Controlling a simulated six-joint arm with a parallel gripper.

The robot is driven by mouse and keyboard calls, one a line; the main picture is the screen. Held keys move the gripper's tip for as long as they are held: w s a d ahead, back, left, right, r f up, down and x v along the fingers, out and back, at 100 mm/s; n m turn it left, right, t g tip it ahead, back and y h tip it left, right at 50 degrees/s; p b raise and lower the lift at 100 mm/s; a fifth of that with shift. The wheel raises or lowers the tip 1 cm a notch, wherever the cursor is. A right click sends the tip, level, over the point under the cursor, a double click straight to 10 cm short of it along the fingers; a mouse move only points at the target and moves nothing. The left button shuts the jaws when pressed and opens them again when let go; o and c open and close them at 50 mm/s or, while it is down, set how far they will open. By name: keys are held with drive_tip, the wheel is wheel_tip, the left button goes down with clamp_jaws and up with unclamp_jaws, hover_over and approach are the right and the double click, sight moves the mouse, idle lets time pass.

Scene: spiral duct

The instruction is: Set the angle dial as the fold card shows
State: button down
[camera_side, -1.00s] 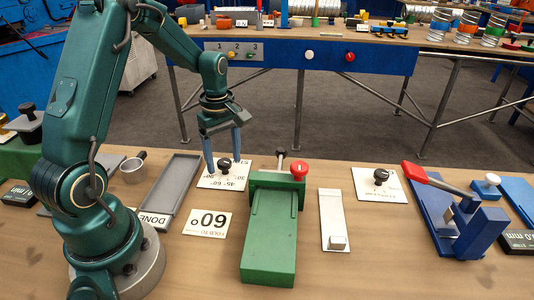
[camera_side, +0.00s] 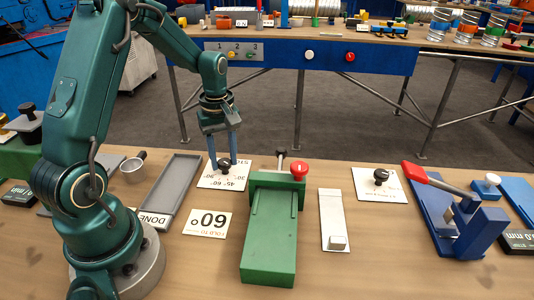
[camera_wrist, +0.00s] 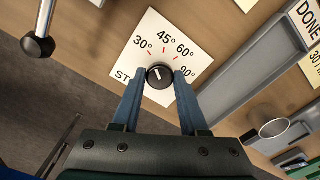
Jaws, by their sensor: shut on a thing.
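The angle dial plate (camera_side: 222,175) is a white card with a round black knob (camera_wrist: 160,77) at its middle. In the wrist view it shows 30°, 45°, 60° and 90° marks with red ticks. The knob's white line points up and left, roughly between 30° and 45°; its exact setting is hard to tell. My gripper (camera_wrist: 160,80) is shut on the knob, one blue finger on each side. It also shows above the plate in the side view (camera_side: 223,163). The white fold card (camera_side: 207,223) lies in front of the plate and appears to read 60°.
A grey tray (camera_side: 166,205) marked DONE lies left of the dial. A green folding tool with a red knob (camera_side: 270,235) stands close on the right. Beyond it are a white slider plate (camera_side: 333,230), another knob card (camera_side: 378,193) and a blue lever tool (camera_side: 455,230).

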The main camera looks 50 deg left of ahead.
drive_tip(key=m, duration=1.1)
drive_tip(key=shift+m, duration=1.9)
drive_tip(key=shift+c, duration=2.2)
unclamp_jaws()
drive_tip(key=shift+r, duration=0.1)
